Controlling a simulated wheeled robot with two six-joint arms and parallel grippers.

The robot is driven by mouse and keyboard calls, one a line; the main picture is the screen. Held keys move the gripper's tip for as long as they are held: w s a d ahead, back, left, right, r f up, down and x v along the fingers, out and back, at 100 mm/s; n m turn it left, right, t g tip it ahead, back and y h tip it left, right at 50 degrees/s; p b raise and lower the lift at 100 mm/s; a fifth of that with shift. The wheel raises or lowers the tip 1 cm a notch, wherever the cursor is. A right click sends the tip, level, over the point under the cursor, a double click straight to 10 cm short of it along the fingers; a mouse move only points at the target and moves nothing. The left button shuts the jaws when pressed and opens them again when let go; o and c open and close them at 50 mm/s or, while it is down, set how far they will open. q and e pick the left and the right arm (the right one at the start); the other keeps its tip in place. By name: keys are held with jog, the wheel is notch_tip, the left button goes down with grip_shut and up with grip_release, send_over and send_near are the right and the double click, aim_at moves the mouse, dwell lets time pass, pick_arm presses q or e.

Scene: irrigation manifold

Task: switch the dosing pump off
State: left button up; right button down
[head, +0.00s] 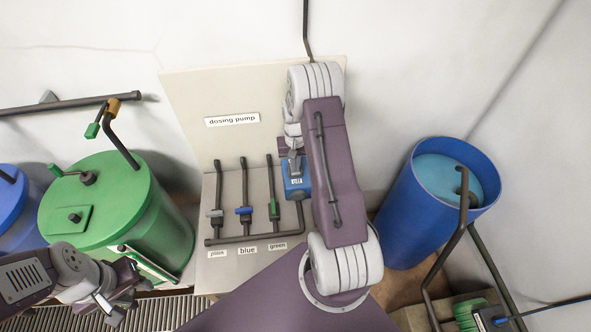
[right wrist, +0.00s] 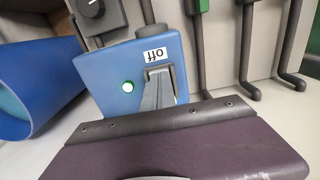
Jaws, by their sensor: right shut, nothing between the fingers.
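The dosing pump is a blue box (head: 292,190) on the cream panel under the "dosing pump" sign (head: 232,120). In the right wrist view the blue box (right wrist: 105,72) shows upside down, with an "off" label (right wrist: 154,55), a small pale green-rimmed light (right wrist: 128,87) and a dark switch frame (right wrist: 158,71). My right gripper (right wrist: 160,84) is shut and empty, its tips at the switch; it hides most of the switch, and I cannot tell if it touches. In the head view my right arm partly covers the pump. My left gripper (head: 112,306) is at the lower left, away from the pump.
Pipes with grey, blue and green valves (head: 245,211) stand just left of the pump, above labels "plain", "blue" and "green". A green tank (head: 150,215) stands at left, an open blue barrel (head: 395,215) at right. A grated strip (head: 150,315) runs along the bottom.

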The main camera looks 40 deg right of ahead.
notch_tip(320, 180, up, 7)
jog(key=p, duration=0.5)
jog(key=shift+f, duration=0.1)
dwell(0.6)
